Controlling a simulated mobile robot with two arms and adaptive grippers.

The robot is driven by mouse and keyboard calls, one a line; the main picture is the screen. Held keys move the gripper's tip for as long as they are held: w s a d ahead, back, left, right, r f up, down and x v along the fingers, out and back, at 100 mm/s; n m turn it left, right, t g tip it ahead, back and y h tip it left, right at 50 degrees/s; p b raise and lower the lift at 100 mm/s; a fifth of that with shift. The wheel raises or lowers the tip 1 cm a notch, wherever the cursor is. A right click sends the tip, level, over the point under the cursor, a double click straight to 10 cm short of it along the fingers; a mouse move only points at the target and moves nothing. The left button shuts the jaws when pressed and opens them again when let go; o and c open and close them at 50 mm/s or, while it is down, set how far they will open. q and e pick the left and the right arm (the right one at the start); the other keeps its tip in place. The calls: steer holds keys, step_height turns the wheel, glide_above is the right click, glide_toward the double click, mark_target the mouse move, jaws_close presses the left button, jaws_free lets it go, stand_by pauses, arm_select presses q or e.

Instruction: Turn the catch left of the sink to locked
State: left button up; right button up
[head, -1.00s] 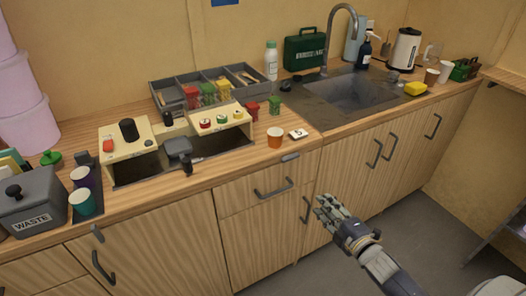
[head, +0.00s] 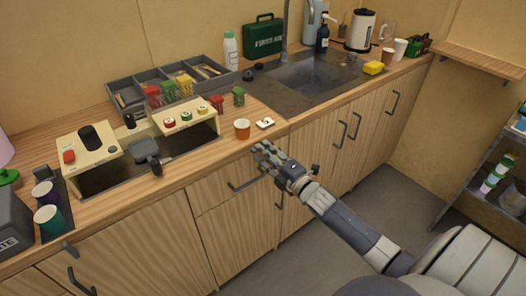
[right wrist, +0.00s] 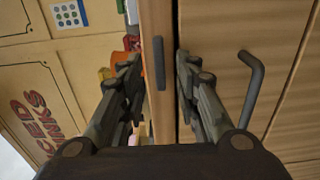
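The catch (right wrist: 160,62) is a small dark grey bar on the wooden front edge of the counter, left of the sink (head: 308,76). In the right wrist view it lies along the edge, between my fingers. My right gripper (head: 262,151) is open, with one finger on each side of the catch. I see no clear contact with it. The gripper also shows in the right wrist view (right wrist: 158,65). In the head view the gripper hides the catch. My left gripper is not in view.
The floor in front is clear.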

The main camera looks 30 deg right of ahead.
steer(key=shift+w+a, duration=0.1)
steer(key=shift+w, duration=0.55)
jaws_close()
